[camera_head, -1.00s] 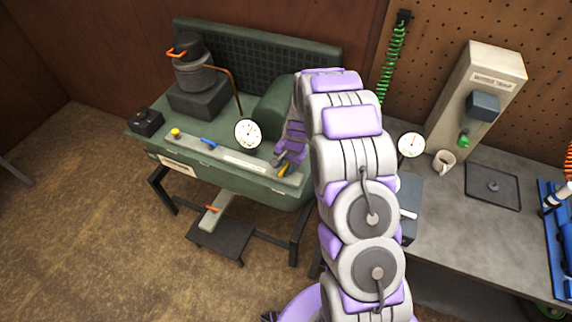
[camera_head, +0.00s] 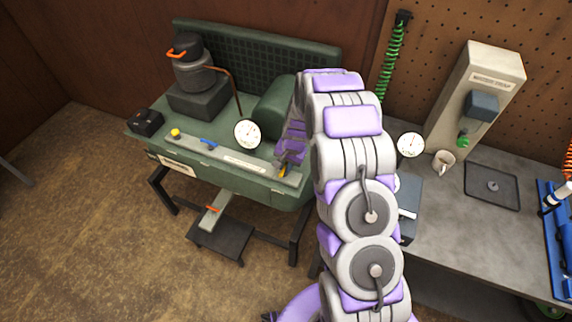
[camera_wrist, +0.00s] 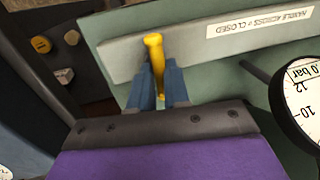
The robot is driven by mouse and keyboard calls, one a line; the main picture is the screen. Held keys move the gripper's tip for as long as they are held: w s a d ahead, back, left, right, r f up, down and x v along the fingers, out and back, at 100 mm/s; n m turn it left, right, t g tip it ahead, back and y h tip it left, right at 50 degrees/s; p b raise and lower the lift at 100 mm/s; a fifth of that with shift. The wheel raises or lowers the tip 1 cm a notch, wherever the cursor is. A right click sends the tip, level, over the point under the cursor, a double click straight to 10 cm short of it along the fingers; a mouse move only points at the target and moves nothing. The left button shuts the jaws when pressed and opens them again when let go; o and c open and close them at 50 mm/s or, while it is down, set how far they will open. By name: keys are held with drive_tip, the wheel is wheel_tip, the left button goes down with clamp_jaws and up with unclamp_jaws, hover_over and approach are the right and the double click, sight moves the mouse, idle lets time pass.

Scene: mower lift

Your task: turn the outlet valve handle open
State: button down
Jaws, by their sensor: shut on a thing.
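The yellow valve handle (camera_wrist: 154,52) shows in the wrist view in front of a grey rail (camera_wrist: 195,38) on the green bench. My gripper (camera_wrist: 160,92) has its two blue-grey fingers on either side of the handle, shut on it. The handle's rounded end sticks out past the fingertips. A white label (camera_wrist: 258,22) on the rail, upside down here, reads "HANDLE ACROSS = CLOSED". In the head view, a bit of the yellow handle (camera_head: 282,171) shows below my gripper (camera_head: 285,160) at the rail's right part. My arm hides the bench's right end.
A round pressure gauge (camera_head: 247,134) stands close left of my gripper; it also shows in the wrist view (camera_wrist: 303,98). A blue lever (camera_head: 209,143) and a yellow knob (camera_head: 175,133) sit farther left on the rail. A grey worktable (camera_head: 455,225) lies to the right.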

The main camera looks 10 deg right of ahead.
drive_tip(key=c, duration=1.1)
unclamp_jaws()
drive_tip(key=shift+w+a, duration=0.1)
drive_tip(key=shift+c, duration=0.2)
wheel_tip(320, 180, up, 17)
drive_tip(key=s+d+p, duration=0.2)
drive_tip(key=shift+d, duration=0.4)
drive_tip(key=s+a+r+n+g, duration=0.1)
drive_tip(key=s+a+r+n, duration=0.1)
drive_tip(key=s+r, duration=0.5)
drive_tip(key=s+a+r+n, duration=0.2)
drive_tip(key=s+r, duration=0.1)
drive_tip(key=s, duration=0.9)
drive_tip(key=s+r+n+g+h+b, duration=0.1)
drive_tip(key=s+r+n+g, duration=0.1)
drive_tip(key=s, duration=1.9)
drive_tip(key=shift+d+n+h, duration=0.4)
drive_tip(key=shift+n, duration=0.1)
